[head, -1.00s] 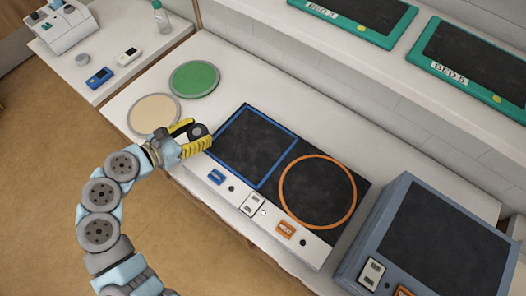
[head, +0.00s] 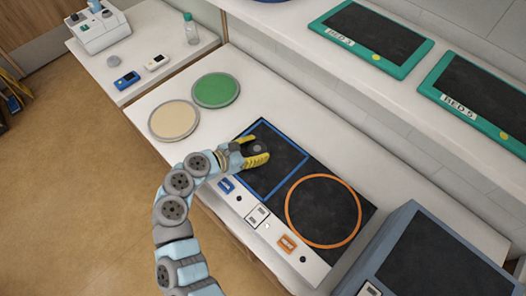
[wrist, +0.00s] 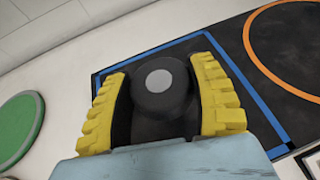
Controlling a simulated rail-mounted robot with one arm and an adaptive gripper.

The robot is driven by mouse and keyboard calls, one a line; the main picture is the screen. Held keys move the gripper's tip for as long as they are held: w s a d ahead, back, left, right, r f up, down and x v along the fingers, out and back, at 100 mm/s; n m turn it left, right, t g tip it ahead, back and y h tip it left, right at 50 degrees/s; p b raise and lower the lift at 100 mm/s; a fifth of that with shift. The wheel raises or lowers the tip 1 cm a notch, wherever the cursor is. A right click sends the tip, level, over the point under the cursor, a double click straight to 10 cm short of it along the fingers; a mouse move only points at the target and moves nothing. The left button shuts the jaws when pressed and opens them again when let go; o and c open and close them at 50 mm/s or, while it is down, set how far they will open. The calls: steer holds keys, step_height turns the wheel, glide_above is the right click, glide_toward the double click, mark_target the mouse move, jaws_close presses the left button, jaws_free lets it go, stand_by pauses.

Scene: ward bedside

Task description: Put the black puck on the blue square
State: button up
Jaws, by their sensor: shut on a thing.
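The black puck (head: 257,149), with a grey disc on top, is between the yellow fingers of my gripper (head: 256,152). In the wrist view the puck (wrist: 161,86) sits between both fingers, and my gripper (wrist: 162,100) is shut on it. The blue square (head: 291,190) is a blue outline on a black panel. The puck and fingers are over the left part of the square in the head view. The blue outline (wrist: 262,105) also shows in the wrist view. I cannot tell whether the puck touches the panel.
An orange circle (head: 287,222) lies beside the square on the same panel. A green disc (head: 216,90) and a beige disc (head: 174,120) lie to the left. A grey-blue box (head: 385,250) stands at the right. A shelf with green-framed panels (head: 370,34) runs behind.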

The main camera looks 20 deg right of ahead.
mark_target(262, 149)
steer(key=d+f, duration=0.1)
steer(key=w+d+f, duration=0.1)
steer(key=shift+f, duration=0.35)
steer(key=shift+d+f, duration=0.2)
steer(key=shift+f, duration=1.5)
steer(key=shift+f, duration=0.2)
steer(key=o, duration=1.2)
steer(key=shift+r, duration=0.15)
